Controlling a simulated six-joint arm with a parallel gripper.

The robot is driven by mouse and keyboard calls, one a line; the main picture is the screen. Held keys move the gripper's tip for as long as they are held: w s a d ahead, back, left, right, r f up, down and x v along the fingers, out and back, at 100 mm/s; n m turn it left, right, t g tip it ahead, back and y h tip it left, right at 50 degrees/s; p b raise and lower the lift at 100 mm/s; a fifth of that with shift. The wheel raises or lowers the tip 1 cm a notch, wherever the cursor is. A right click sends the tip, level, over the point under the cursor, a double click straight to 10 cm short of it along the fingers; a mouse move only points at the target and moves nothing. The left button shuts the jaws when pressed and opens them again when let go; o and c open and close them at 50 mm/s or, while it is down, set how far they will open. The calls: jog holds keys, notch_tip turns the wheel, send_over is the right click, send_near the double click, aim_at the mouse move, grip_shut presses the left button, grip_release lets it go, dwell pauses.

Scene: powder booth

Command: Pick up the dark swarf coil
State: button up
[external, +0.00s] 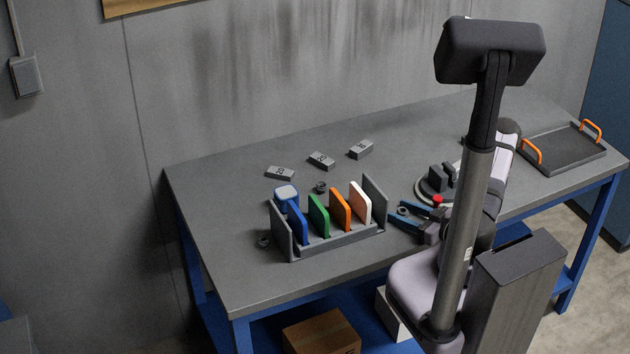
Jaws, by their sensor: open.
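Two small dark coils lie on the grey table (270,285). One dark coil (321,187) is behind the slotted rack, close to the blue block. The other dark coil (264,241) is left of the rack, near the table's left side. They look alike at this size, and I cannot tell which is darker. My arm folds up behind my upright column on the right.
A grey rack (283,232) holds blue, green, orange and white plates between the coils. A blue block (286,194) stands behind it. Several grey numbered blocks (321,160) lie farther back. A tray (565,150) is far right.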

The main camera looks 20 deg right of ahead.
aim_at(402, 209)
jog(key=c, duration=1.1)
jog(key=shift+r, duration=0.1)
jog(key=shift+r+b, duration=0.3)
jog(key=shift+r, duration=4.6)
